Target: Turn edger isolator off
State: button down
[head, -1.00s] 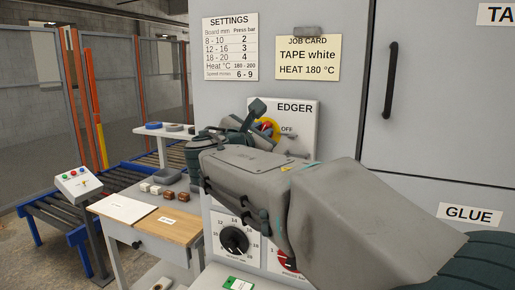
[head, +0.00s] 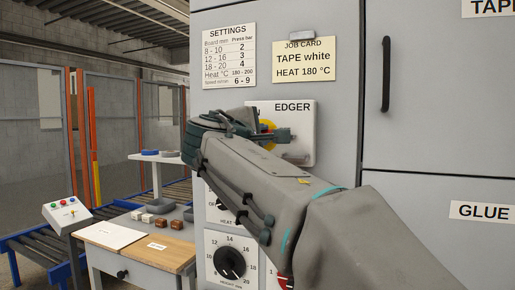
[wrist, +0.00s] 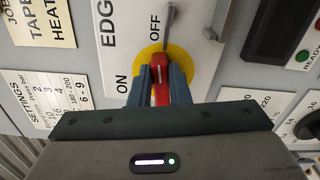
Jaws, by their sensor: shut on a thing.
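The edger isolator is a red handle (wrist: 159,80) on a yellow disc (wrist: 188,62), on a white plate marked EDGER (head: 303,118). My gripper (wrist: 159,78) has one finger on each side of the red handle and is shut on it. In the wrist view, which is turned sideways, the handle runs up the picture, in line with the OFF mark (wrist: 155,28). The ON mark (wrist: 122,80) is to its left. In the head view, my gripper (head: 275,135) lies roughly level across the yellow disc (head: 268,127) and hides most of the handle.
A grey metal lever or hasp (wrist: 170,25) is beside the OFF mark. Dials (head: 229,262) are below the plate on the grey cabinet. The settings sheet (head: 229,55) and job card (head: 304,60) hang above. A small table (head: 150,240) stands at the left.

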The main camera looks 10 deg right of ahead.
jog(key=shift+f+m+b, duration=0.25)
jog(key=shift+m+b, duration=0.55)
jog(key=shift+m, duration=0.2)
jog(key=c, duration=1.4)
grip_release()
jog(key=shift+o, duration=0.2)
jog(key=v, duration=1.3)
jog(key=shift+s+a, duration=0.25)
jog(key=shift+s, duration=0.1)
